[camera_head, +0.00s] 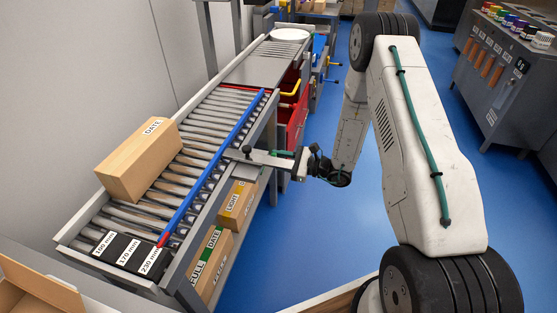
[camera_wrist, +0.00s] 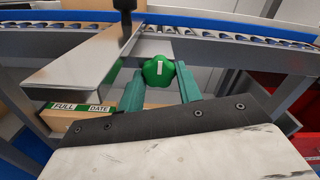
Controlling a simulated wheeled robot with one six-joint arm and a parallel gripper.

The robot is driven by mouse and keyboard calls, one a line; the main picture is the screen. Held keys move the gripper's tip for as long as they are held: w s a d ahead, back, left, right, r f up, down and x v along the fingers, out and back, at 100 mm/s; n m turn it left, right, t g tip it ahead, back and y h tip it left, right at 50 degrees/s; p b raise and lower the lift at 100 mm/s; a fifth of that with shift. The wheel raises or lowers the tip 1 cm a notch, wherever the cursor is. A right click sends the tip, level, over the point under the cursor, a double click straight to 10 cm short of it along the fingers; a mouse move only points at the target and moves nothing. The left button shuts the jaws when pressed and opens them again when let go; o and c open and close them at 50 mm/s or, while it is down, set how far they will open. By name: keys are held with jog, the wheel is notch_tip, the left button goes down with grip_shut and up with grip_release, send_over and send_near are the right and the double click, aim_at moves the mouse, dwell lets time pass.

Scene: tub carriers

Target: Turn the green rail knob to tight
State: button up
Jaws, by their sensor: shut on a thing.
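The green rail knob (camera_wrist: 158,71) shows in the wrist view, a lobed knob with a white mark pointing nearly straight up. It sits at the conveyor's near side, by a grey metal bracket (camera_wrist: 85,80). My gripper (camera_wrist: 160,88) has its two green fingers on either side of the knob and is shut on it. In the head view my gripper (camera_head: 290,156) reaches the conveyor side from the right; the knob is hidden there or too small to make out. The blue guide rail (camera_head: 215,160) runs along the rollers.
A cardboard box marked DATE (camera_head: 140,158) lies on the rollers. Labels with 100, 170 and 230 mm (camera_head: 128,255) are at the near end. Boxes (camera_head: 210,265) stand below the conveyor. Blue floor (camera_head: 300,240) is open to the right.

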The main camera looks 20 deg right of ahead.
jog(key=o, duration=1)
jog(key=v, duration=0.7)
jog(key=shift+s+d, duration=0.25)
jog(key=shift+d, duration=0.05)
